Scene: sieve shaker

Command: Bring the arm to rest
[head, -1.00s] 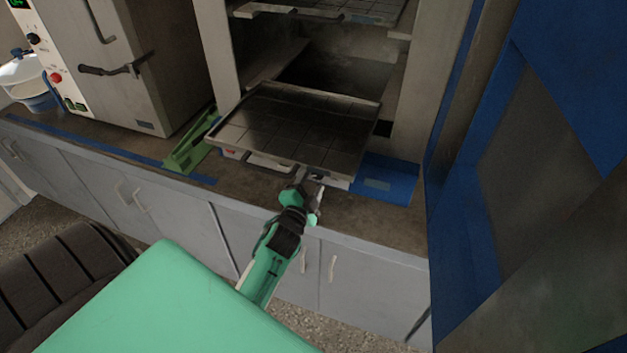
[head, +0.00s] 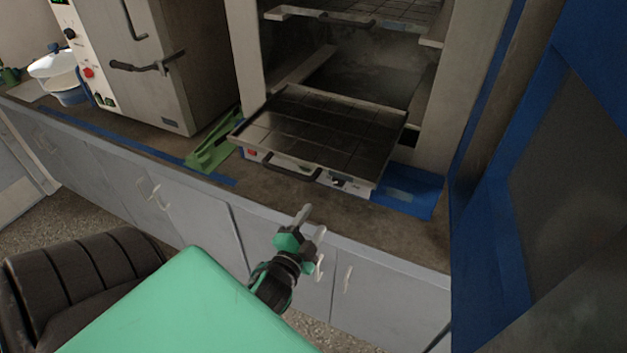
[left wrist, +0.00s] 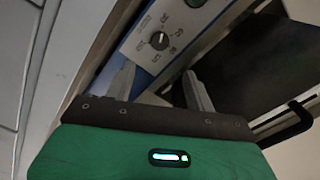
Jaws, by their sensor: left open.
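My left gripper (head: 312,222) is open and empty in the head view. It is in front of the counter's front edge, below and apart from the dark tray (head: 322,132). The tray is pulled out of the lower part of the cabinet, with its dark handle (head: 292,168) at the front. In the left wrist view both fingers (left wrist: 160,88) stand apart with nothing between them. Beyond them show a panel with a dial (left wrist: 160,40) and the dark underside of the tray (left wrist: 258,62). My right gripper is not in view.
The counter (head: 330,208) carries a beige oven-like unit (head: 150,70) at the left, a green bracket (head: 215,145) and a blue mat (head: 410,195). The blue cabinet door (head: 530,150) stands open at the right. Grey cupboards (head: 190,225) lie below.

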